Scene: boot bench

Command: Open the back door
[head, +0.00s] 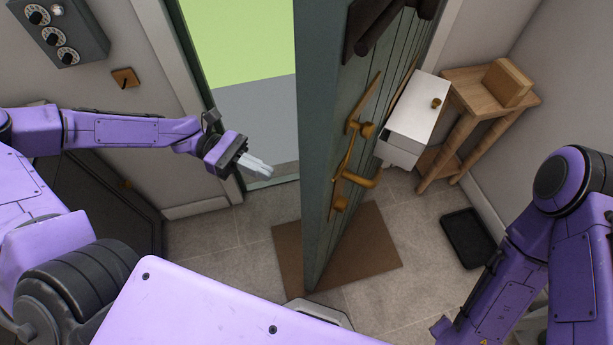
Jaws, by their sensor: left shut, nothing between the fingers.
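The back door (322,130) is a dark green plank door. It stands ajar, swung into the room, with a wide gap to its left showing green and grey ground outside. Its brass lever handle (362,179) and brass plate are on the face turned to the right. My left gripper (264,170) is in the open doorway, left of the door edge and apart from it. Its pale fingers are together and hold nothing. My right arm comes in at the lower right; its gripper is not in view.
A brown mat (375,245) lies under the door. A wooden side table (465,78) with a wooden block (507,83) stands right of the door, beside a white cabinet (424,108). A grey dial panel (55,30) is on the left wall.

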